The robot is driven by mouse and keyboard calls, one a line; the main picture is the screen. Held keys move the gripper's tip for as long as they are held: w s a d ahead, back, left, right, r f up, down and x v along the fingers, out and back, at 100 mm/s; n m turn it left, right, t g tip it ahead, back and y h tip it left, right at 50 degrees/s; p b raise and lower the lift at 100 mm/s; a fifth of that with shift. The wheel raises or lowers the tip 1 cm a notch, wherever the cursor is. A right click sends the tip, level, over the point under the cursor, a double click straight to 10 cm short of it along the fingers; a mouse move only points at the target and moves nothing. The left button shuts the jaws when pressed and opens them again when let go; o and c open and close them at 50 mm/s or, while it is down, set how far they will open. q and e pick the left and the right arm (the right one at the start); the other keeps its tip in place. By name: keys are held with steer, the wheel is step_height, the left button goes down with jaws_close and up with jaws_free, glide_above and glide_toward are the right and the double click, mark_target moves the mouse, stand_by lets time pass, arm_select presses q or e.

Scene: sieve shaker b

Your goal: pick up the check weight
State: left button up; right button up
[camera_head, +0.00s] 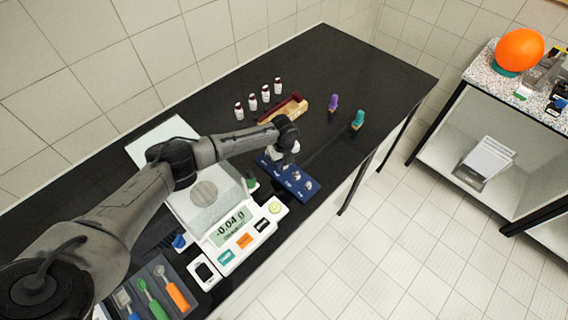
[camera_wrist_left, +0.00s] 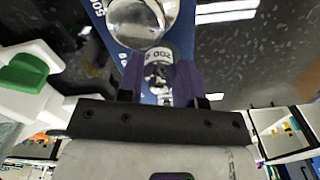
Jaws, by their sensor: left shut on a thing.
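The blue weight tray (camera_head: 311,195) lies near the front edge of the black bench, with shiny metal weights on it. My left gripper (camera_head: 286,160) is over the tray's far left end, pointing down. In the left wrist view its two purple fingers (camera_wrist_left: 160,78) are shut on a small metal check weight (camera_wrist_left: 158,56). A larger round shiny weight (camera_wrist_left: 140,20) sits just beyond it on the tray, which also shows there. I cannot tell whether the held weight still touches the tray. The weight in the fingers is hidden by the gripper in the head view. My right gripper is not in view.
A balance (camera_head: 246,228) reading -0.04 g stands left of the tray. Behind are several small vials (camera_head: 265,93) and a wooden brush (camera_head: 291,106). Purple (camera_head: 333,102) and teal (camera_head: 358,119) stoppered items stand to the right. A tool tray (camera_head: 179,311) is at lower left.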

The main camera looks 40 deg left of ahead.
arm_select(q)
steer(key=shift+c, duration=0.5)
steer(key=shift+r, duration=0.1)
